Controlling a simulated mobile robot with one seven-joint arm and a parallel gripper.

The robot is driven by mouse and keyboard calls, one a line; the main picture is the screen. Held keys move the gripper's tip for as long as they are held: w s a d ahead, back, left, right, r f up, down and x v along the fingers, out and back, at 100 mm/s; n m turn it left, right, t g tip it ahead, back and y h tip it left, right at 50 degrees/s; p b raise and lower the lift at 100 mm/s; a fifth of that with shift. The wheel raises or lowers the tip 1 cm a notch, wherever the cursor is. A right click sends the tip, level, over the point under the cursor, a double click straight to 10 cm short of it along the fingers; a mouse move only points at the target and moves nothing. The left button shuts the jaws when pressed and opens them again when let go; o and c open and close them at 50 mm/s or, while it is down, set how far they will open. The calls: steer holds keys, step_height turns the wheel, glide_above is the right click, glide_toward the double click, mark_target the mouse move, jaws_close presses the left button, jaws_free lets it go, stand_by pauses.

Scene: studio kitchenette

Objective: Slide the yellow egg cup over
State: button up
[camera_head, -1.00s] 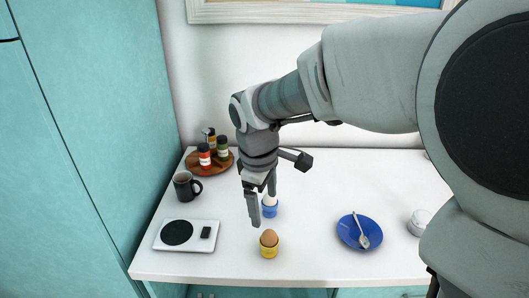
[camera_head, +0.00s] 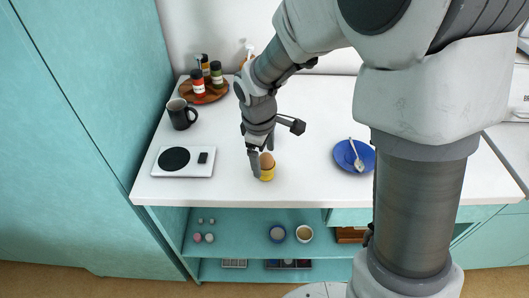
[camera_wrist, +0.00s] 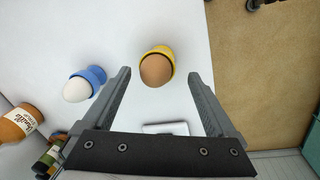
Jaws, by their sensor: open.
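The yellow egg cup (camera_head: 267,176) stands upright near the front edge of the white counter with a brown egg (camera_head: 267,160) in it. In the wrist view the yellow egg cup (camera_wrist: 163,49) and its egg (camera_wrist: 156,71) lie between and just beyond the fingertips. My gripper (camera_head: 262,160) is open and empty, reaching down right at the cup; whether a finger touches it I cannot tell. A blue egg cup (camera_wrist: 95,74) with a white egg (camera_wrist: 77,90) stands outside the left finger in the wrist view; my gripper mostly hides it in the head view.
A white device with a black disc (camera_head: 174,159) lies to the left. Behind it stand a dark mug (camera_head: 181,114) and a round wooden tray (camera_head: 211,97) with spice jars. A blue plate (camera_head: 344,158) with a spoon is to the right. Counter between cup and plate is clear.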

mark_target(267, 166)
steer(key=f, duration=0.5)
steer(key=shift+w+d, duration=0.15)
steer(key=shift+w, duration=0.2)
steer(key=c, duration=1.4)
steer(key=shift+c, duration=0.2)
steer(key=shift+d, duration=0.2)
